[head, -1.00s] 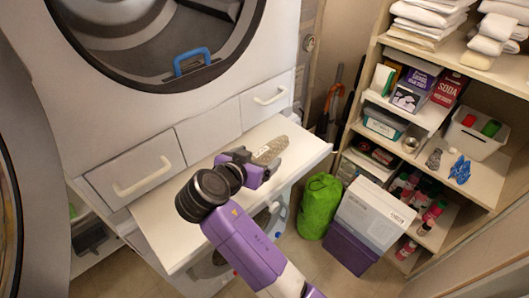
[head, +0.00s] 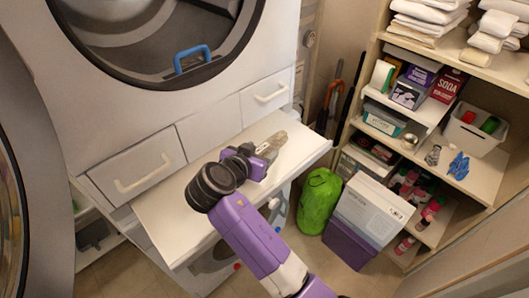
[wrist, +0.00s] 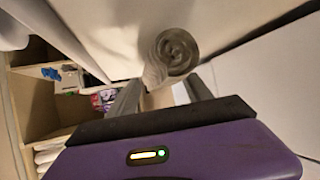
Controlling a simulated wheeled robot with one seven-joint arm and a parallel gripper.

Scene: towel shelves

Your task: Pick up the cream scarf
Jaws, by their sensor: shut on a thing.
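The cream scarf (head: 273,146) looks grey-beige here, a narrow roll above the right part of the white pull-out shelf. In the wrist view its coiled end (wrist: 175,52) faces me, with a twisted body running down between the two fingers. My gripper (head: 259,156), purple and black, is shut on the near part of the scarf; it also shows in the wrist view (wrist: 160,97). The fingers hide part of the scarf. I cannot tell whether the scarf touches the shelf.
The pull-out shelf (head: 165,226) is otherwise bare. Drawers and a washer stand behind it. A green bag (head: 319,202) and a white box (head: 373,211) stand at the right. Shelving (head: 485,178) with towels and supplies fills the far right.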

